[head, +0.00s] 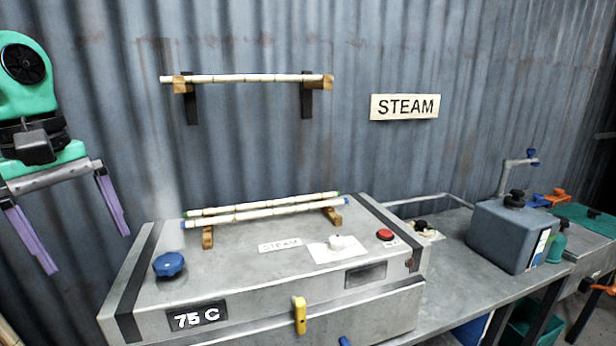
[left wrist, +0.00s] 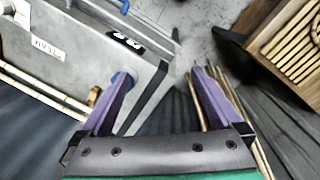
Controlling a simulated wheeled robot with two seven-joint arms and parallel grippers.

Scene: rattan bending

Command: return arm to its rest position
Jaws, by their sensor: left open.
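My left gripper (head: 72,222) hangs in the air at the left of the head view, in front of the corrugated wall. Its two purple fingers are wide apart with nothing between them. In the left wrist view the same gripper (left wrist: 155,90) is open beside the edge of the steam box (left wrist: 70,40). The steam box (head: 300,290) stands to the right of the gripper in the head view, clear of it. My right gripper is not in view.
Two rattan poles (head: 265,210) lie on wooden rests on the steam box. Another pole (head: 250,78) lies on a wall rack. A blue knob (head: 168,264) is nearest the gripper. A grey container (head: 510,235) stands on the right bench. A wooden crate (left wrist: 270,30) holds sticks.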

